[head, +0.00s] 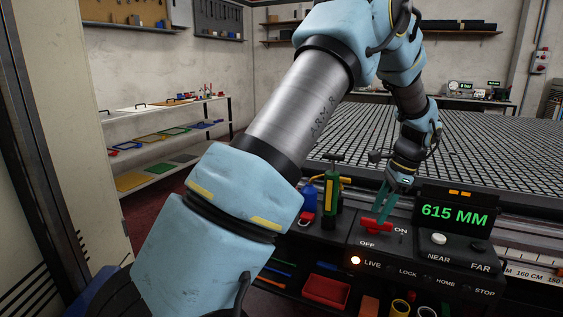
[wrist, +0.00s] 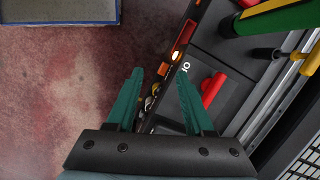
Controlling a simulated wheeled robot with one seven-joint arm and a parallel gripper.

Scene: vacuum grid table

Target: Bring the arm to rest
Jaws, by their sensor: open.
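My gripper (head: 380,205) has green fingers and hangs over the control panel (head: 370,247), close to the red switch handle (head: 376,228). In the wrist view my gripper (wrist: 160,76) is open, with nothing between its fingers. The red handle (wrist: 213,90) shows there to the right of the right finger, outside the jaws. The handle is marked OFF and ON. My blue and silver arm reaches across the head view from lower left to the top and bends down to the panel. I cannot tell whether a finger touches the handle.
A display (head: 453,214) reads 615 MM, above NEAR and FAR controls. The LIVE lamp (head: 355,260) glows orange. A green and yellow tool (head: 331,198) stands left of the switch. The grid table (head: 480,150) lies behind, its visible top clear. Shelves (head: 165,145) stand at the left wall.

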